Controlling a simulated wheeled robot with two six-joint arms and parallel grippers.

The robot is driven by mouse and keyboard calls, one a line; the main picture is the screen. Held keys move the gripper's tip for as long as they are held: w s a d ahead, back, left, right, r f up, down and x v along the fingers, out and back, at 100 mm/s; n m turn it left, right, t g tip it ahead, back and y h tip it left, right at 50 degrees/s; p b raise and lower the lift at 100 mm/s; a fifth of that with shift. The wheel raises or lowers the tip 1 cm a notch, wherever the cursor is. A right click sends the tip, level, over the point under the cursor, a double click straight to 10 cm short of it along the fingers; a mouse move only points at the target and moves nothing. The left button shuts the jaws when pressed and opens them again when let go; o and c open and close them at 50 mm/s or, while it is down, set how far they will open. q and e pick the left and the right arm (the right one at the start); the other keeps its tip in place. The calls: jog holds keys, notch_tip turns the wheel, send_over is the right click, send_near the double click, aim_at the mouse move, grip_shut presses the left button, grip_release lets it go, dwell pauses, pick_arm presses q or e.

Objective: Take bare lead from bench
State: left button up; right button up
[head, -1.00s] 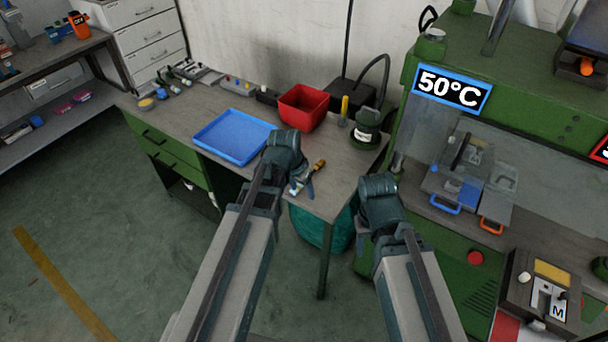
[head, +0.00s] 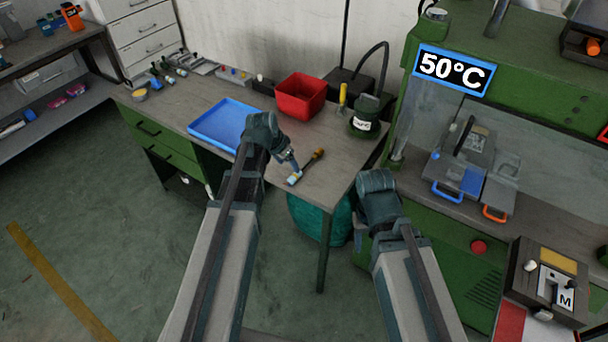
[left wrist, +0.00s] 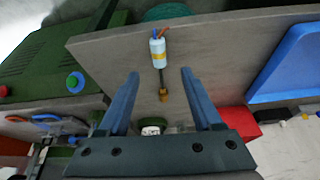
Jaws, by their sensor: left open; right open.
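The bare lead (head: 307,167) lies on the near right corner of the wooden bench (head: 330,170). My left gripper (head: 293,166) is open and close to the lead. In the left wrist view its two blue fingers (left wrist: 160,74) stand apart on either side of the lead, with nothing gripped. My right gripper (head: 376,195) is open in front of the green press; its fingers are mostly hidden.
A blue tray (head: 200,128) and a red bin (head: 300,95) stand on the bench behind the lead. A green pot (head: 364,120) and a yellow-handled tool (head: 343,95) stand further right. The green press (head: 420,215) with a 50°C sign stands right of the bench.

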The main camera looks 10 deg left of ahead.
aim_at(295, 175)
pick_arm(q)
jog(key=shift+b+x, duration=3.35)
jog(key=shift+x, duration=0.8)
jog(key=shift+s, duration=0.1)
grip_shut()
